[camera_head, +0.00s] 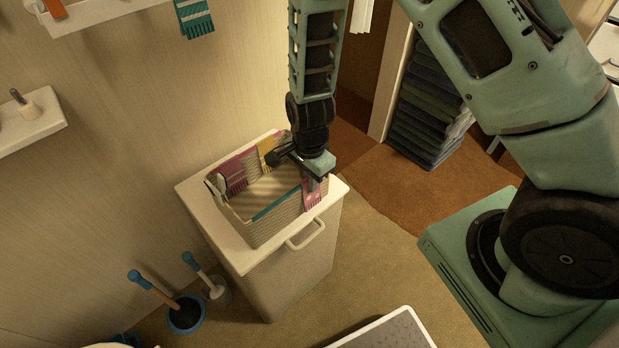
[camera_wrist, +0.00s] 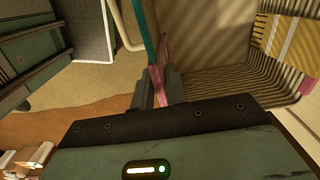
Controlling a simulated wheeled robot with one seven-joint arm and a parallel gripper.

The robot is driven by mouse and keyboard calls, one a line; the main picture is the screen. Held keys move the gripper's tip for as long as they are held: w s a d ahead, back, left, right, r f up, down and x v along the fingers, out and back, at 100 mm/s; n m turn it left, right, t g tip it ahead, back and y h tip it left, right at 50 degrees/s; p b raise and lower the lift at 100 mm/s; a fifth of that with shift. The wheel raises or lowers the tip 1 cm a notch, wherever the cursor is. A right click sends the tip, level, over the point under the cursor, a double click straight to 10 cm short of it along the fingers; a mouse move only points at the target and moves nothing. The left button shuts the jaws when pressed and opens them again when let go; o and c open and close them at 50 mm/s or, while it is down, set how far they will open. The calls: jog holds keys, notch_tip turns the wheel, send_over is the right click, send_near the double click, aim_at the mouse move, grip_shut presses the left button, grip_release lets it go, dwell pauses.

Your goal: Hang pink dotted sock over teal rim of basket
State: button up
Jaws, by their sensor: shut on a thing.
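The pink dotted sock (camera_head: 313,197) is at the right end of the basket's near side, with its lower part against the outer wall in the head view. My gripper (camera_head: 314,182) is right above it, pointing down. In the wrist view, my gripper (camera_wrist: 160,84) is shut on the pink sock (camera_wrist: 156,76), a thin pink strip between the fingers. The teal rim (camera_head: 275,205) runs along the basket's near side. It also shows in the wrist view (camera_wrist: 146,28), right beside the pink cloth. The basket (camera_head: 262,230) is striped and open; my gripper hides its right corner.
The basket stands on a white-topped cabinet (camera_head: 190,186) with a front handle (camera_head: 305,236). A magenta cloth (camera_head: 234,176) and a yellow cloth (camera_head: 267,152) hang on its far sides. Wall shelves stand at left, stacked dark towels (camera_head: 428,105) at right. Brown floor lies between.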

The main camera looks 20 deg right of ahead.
jog(key=o, duration=0.8)
jog(key=shift+o, duration=0.2)
notch_tip(320, 180, up, 17)
jog(key=p, duration=0.2)
jog(key=shift+r, duration=0.2)
jog(key=s+a+r+n, duration=0.2)
jog(key=s+r+n, duration=0.1)
jog(key=s+n, duration=0.3)
jog(key=s+a+r+n, duration=0.2)
jog(key=s+r+n, duration=0.1)
jog(key=s+n, duration=0.4)
jog(key=s+a+r+n+p, duration=0.1)
jog(key=s+a+r+n, duration=0.1)
jog(key=s+r+n, duration=0.2)
jog(key=s+n, duration=0.3)
jog(key=n, duration=0.2)
jog(key=shift+y, duration=0.3)
